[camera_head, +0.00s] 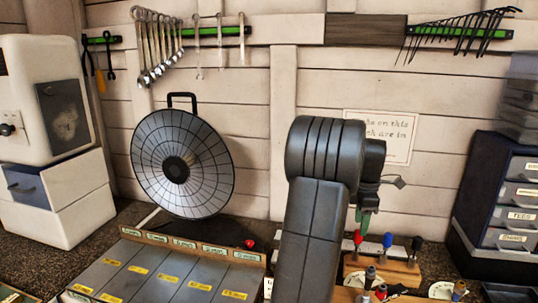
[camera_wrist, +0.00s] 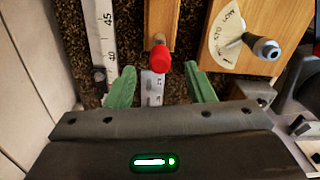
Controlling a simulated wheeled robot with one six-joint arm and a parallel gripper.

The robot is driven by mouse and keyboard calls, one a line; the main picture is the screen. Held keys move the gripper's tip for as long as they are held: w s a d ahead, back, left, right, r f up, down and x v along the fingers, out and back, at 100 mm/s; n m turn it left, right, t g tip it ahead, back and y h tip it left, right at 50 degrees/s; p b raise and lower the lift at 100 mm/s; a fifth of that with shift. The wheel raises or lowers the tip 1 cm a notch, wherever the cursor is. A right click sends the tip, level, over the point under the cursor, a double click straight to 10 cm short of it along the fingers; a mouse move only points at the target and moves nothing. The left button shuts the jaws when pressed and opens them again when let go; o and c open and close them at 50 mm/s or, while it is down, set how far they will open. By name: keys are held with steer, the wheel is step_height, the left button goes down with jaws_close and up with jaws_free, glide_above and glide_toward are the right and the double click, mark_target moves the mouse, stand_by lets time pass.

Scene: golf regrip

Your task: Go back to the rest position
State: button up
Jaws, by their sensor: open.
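My gripper (camera_wrist: 161,88) is open in the wrist view, with its two green fingers spread apart. Nothing is held between them. A red-tipped piece (camera_wrist: 163,67) shows between and beyond the fingertips, with a pale ruler strip under it; its distance from the fingers is hard to judge. In the head view my arm rises in the middle and my gripper (camera_head: 365,208) hangs behind it, mostly hidden, above a wooden rack (camera_head: 398,268) with red, blue and black-topped tools.
A tray with labelled lanes (camera_head: 170,272) lies at the front left. A round grey disc on a stand (camera_head: 180,140) leans near the wall. A white machine (camera_head: 40,110) stands left, a drawer cabinet (camera_head: 510,200) right. A wooden dial block (camera_wrist: 240,25) with a knob shows in the wrist view.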

step_height(320, 180, down, 5)
steer(key=shift+r+p, duration=0.15)
steer(key=shift+p, duration=0.25)
steer(key=shift+r+b, duration=0.1)
steer(key=shift+b, duration=0.2)
step_height(320, 180, up, 13)
steer(key=b, duration=0.1)
step_height(320, 180, down, 13)
steer(key=shift+p, duration=0.65)
step_height(320, 180, up, 4)
steer(key=p, duration=0.2)
steer(key=shift+p, duration=0.35)
steer(key=shift+f+b, duration=0.2)
steer(key=shift+b, duration=0.35)
steer(key=shift+a+r, duration=0.1)
steer(key=shift+r, duration=0.05)
